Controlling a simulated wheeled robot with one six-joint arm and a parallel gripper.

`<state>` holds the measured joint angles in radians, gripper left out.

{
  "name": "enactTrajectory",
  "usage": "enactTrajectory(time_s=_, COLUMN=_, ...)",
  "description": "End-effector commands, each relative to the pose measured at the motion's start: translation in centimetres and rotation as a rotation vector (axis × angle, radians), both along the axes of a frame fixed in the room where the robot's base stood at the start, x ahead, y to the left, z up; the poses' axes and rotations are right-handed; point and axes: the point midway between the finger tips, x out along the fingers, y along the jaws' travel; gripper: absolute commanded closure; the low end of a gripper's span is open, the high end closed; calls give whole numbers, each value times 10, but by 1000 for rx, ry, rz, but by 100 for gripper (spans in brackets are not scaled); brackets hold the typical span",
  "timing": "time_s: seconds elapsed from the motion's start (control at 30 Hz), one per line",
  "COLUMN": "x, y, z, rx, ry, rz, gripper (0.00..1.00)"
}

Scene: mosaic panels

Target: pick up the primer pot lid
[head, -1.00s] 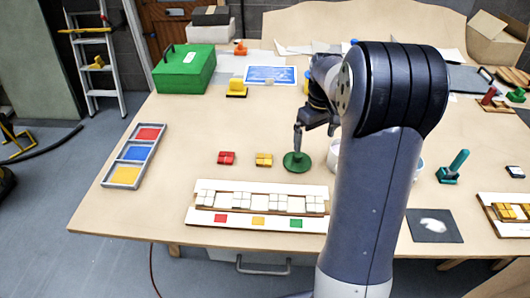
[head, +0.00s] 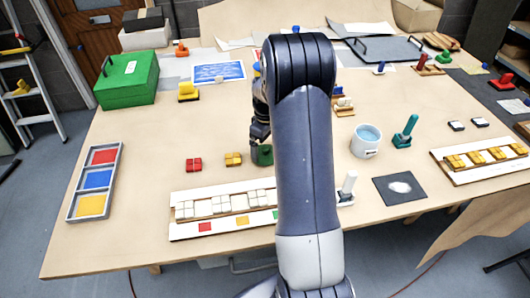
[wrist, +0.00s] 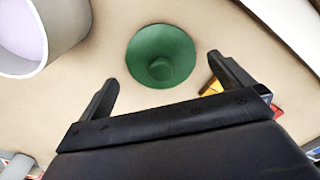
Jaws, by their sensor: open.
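The green round lid (head: 264,156) with a small knob lies on the table, partly hidden behind my arm in the head view. In the wrist view the lid (wrist: 150,38) is seen from above, just beyond the fingertips and roughly centred between them. My gripper (head: 260,138) is open and empty, pointing down over the lid; its two fingers (wrist: 163,72) stand apart in the wrist view. The white pot (head: 366,146) with pale blue liquid stands uncovered to the right; its side (wrist: 55,35) shows at the upper left of the wrist view.
A red block (head: 194,165) and a yellow block (head: 233,159) lie left of the lid. A white mosaic panel (head: 190,224) lies in front. A teal-handled tool (head: 405,133) stands right of the pot. A three-colour tray (head: 73,205) is at the left edge.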

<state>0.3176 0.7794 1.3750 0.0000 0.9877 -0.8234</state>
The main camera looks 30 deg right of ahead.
Motion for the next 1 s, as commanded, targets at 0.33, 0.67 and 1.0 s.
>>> enactTrajectory(time_s=0.33, x=1, y=2, z=-29, rx=0, ry=0, rz=-1, gripper=0)
enactTrajectory(time_s=0.67, x=1, y=2, z=-29, rx=0, ry=0, rz=0, gripper=14)
enactTrajectory(time_s=1.0, x=1, y=2, z=-29, rx=0, ry=-1, rz=0, gripper=37)
